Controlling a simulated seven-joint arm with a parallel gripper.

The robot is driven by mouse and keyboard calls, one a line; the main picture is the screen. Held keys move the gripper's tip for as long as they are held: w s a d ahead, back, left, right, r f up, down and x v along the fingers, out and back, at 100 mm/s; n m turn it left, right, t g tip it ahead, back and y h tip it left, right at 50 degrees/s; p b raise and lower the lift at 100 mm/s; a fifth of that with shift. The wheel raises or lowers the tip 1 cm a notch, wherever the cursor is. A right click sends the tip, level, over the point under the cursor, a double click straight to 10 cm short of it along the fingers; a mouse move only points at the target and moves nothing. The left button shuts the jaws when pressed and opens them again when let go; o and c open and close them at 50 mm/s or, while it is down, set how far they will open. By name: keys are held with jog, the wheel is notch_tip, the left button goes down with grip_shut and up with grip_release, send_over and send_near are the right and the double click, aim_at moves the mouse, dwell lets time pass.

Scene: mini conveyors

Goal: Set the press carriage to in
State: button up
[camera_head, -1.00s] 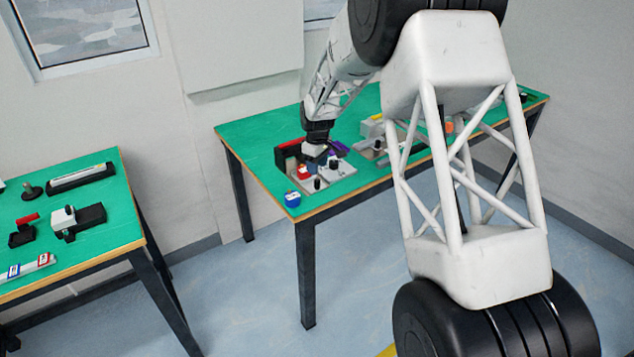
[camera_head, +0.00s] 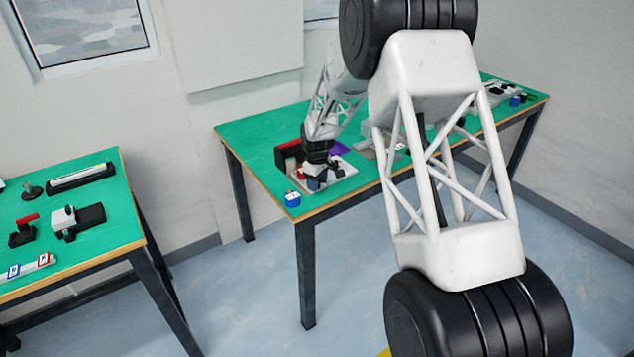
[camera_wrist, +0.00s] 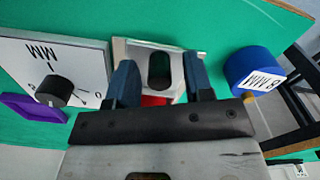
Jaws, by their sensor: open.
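In the wrist view, what looks like the press carriage's upright black knob (camera_wrist: 160,70) stands in a pale grey metal channel (camera_wrist: 122,50). A red part (camera_wrist: 155,100) shows just below the knob, partly hidden by my gripper. My gripper (camera_wrist: 160,60) is open, with one blue-grey finger on each side of the knob and a visible gap to both. I cannot tell whether the fingertips reach down to the knob's height. In the head view my gripper (camera_head: 317,182) is low over the station at the table's near left, hiding most of the press.
A white panel (camera_wrist: 30,58) with a black dial (camera_wrist: 54,91) and a purple piece (camera_wrist: 35,107) lie left of the gripper. A blue cylinder (camera_wrist: 254,68) labelled 8 MM stands close on the right. More fixtures sit on the left table (camera_head: 110,230).

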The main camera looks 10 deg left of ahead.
grip_shut()
jog(key=shift+w+a, duration=2.95)
grip_release()
jog(key=shift+r, duration=0.1)
jog(key=shift+r, duration=3.8)
jog(key=shift+d+r, duration=0.1)
